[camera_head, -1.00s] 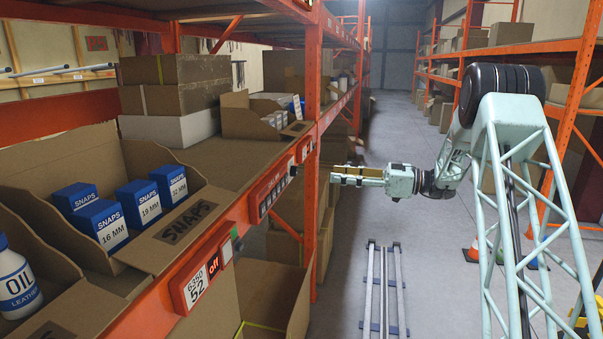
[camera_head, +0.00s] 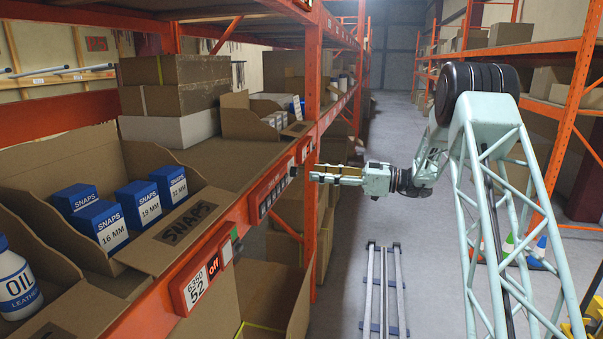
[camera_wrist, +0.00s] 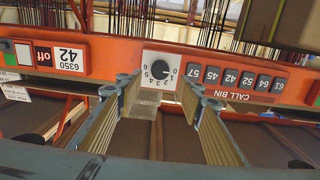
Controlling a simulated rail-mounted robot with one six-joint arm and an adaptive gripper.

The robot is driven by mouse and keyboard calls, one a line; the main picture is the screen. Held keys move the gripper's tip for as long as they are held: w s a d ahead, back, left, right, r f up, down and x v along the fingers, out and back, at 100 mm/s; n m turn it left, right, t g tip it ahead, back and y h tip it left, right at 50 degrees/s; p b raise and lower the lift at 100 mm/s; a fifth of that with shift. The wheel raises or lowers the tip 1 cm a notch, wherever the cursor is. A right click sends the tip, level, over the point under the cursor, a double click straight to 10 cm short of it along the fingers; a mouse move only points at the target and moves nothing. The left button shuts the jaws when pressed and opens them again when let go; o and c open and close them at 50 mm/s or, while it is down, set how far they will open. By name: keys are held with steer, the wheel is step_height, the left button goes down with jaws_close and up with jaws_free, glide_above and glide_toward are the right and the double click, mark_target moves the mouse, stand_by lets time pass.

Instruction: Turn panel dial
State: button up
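The dial (camera_wrist: 160,70) is a dark round knob on a white plate with numbers around it, set in the orange panel strip (camera_wrist: 112,60). The wrist view shows it upside down, roughly between my fingertips. My gripper (camera_wrist: 160,88) is open and empty, one finger on each side of the dial in that view. In the head view my gripper (camera_head: 312,175) points left at the rack beam, with its tips just right of the dial's plate (camera_head: 292,168). I cannot tell the exact gap, or which number the knob points at.
A CALL BIN row of numbered buttons (camera_wrist: 243,82) sits beside the dial. A bin label with an "off" display (camera_wrist: 60,58) is on its other side. An orange rack post (camera_head: 313,120) stands close by. The aisle floor (camera_head: 345,290) is mostly open, with rails (camera_head: 384,290) on it.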

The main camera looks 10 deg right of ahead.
mark_target(297, 171)
steer(key=shift+x, duration=3.35)
steer(key=c, duration=0.9)
